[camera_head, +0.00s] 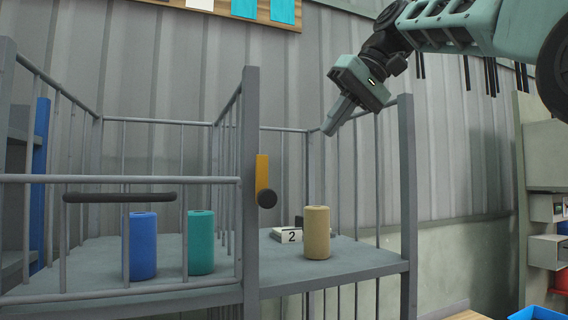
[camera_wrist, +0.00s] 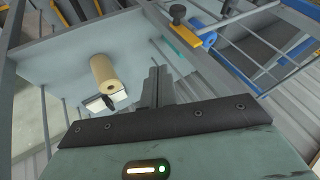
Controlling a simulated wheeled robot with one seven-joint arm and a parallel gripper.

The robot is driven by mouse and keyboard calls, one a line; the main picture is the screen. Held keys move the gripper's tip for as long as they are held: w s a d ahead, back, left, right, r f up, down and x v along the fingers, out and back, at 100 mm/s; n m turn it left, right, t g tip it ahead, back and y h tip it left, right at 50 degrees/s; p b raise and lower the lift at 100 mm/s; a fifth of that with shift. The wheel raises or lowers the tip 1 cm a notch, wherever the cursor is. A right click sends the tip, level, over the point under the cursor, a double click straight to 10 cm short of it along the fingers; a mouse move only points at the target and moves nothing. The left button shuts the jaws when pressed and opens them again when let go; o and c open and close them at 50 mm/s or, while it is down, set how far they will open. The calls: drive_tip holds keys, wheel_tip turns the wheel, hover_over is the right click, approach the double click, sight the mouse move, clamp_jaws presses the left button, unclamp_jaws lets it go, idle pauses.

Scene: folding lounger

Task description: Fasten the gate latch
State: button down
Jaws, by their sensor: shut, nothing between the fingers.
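The gate (camera_head: 150,180) is a grey barred panel at the front left with a dark horizontal handle (camera_head: 122,197). Its right end lies beside a grey post (camera_head: 250,225); I cannot tell whether they touch. The latch (camera_head: 262,168) is an upright orange-yellow bar on the post, with a black knob (camera_head: 267,198) at its lower end. The wrist view also shows the latch (camera_wrist: 209,40) and its knob (camera_wrist: 178,11) at the upper right. My gripper (camera_head: 332,130) is shut and empty, above and right of the latch, apart from it, pointing down-left.
Blue (camera_head: 143,245) and teal (camera_head: 201,243) cylinders stand behind the gate. A right post (camera_head: 407,190) rises near my arm.

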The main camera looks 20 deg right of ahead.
approach(265, 181)
drive_tip(key=w+d+f, duration=0.3)
drive_tip(key=f, duration=0.1)
drive_tip(key=shift+w+a+f+p, duration=0.15)
drive_tip(key=shift+a+p, duration=0.55)
drive_tip(key=shift+a, duration=0.45)
drive_tip(key=shift+s+a+f+p, duration=0.1)
drive_tip(key=shift+a+f+p, duration=0.1)
drive_tip(key=shift+a+p, duration=0.7)
drive_tip(key=shift+a, duration=0.2)
